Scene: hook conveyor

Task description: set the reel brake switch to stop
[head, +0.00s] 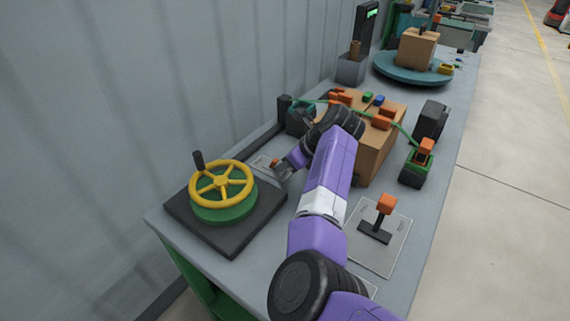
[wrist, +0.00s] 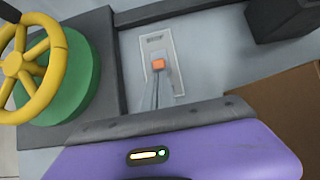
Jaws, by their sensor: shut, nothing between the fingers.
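A small switch with an orange cap (wrist: 158,64) stands on a light grey plate (wrist: 152,45) in the wrist view. In the head view it shows only partly at my gripper's tip, and the plate's lettering is too small to read. My gripper (wrist: 157,82) is shut and empty, with its narrow grey fingers at the near side of the orange cap. Whether they touch it I cannot tell. In the head view my gripper (head: 282,168) is low over the bench, right of the yellow handwheel (head: 222,184).
The handwheel sits on a green drum and dark base. A larger orange-topped lever (head: 384,207) stands on a plate (head: 392,248) at the right. A cardboard box (head: 371,160) is beyond my arm. A teal turntable (head: 412,70) is at the far end.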

